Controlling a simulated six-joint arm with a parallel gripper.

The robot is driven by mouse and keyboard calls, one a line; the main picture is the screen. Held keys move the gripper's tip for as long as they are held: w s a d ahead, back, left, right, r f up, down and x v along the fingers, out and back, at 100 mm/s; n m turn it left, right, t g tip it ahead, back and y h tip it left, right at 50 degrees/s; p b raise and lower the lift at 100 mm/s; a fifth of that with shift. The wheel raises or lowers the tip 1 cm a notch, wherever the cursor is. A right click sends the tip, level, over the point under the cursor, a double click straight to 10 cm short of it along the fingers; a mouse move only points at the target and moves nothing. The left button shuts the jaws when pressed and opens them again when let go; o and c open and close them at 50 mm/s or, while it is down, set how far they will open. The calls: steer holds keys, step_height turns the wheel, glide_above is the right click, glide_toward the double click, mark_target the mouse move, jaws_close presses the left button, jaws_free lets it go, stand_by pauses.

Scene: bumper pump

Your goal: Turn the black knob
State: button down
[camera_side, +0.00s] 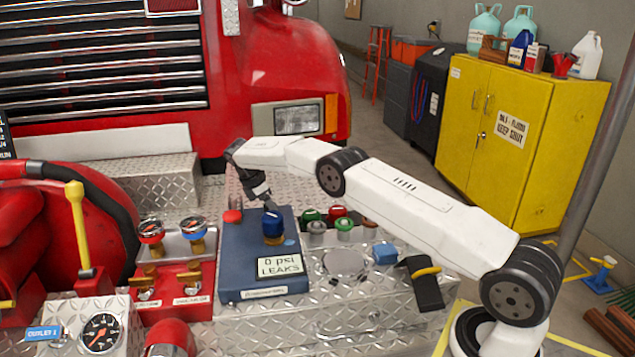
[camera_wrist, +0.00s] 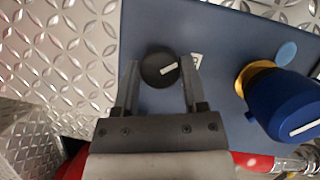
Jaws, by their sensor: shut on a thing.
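The black knob (camera_wrist: 158,70) is round with a white pointer line and sits on the blue panel (camera_wrist: 140,25) in the wrist view. The line points to the right and slightly up. My gripper (camera_wrist: 159,74) has one finger on each side of the knob, shut on it. In the side view my gripper (camera_side: 268,203) reaches down to the back of the blue panel (camera_side: 240,275), and the knob is hidden there.
A blue knob on a brass stem (camera_side: 273,226) stands on the panel close to my gripper; it also shows at the right in the wrist view (camera_wrist: 280,105). A red button (camera_side: 232,216) is at the left. Green and red caps (camera_side: 337,212) are to the right.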

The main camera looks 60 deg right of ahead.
steer(key=shift+m, duration=0.4)
steer(key=shift+c, duration=0.7)
jaws_free()
steer(key=shift+r, duration=0.1)
steer(key=shift+s+r, duration=0.1)
steer(key=shift+r, duration=1.45)
steer(key=s+a+r, duration=0.3)
steer(key=s+r, duration=0.6)
steer(key=s, duration=0.4)
steer(key=shift+s+a+r, duration=0.2)
steer(key=shift+s+r, duration=0.05)
steer(key=shift+r, duration=0.1)
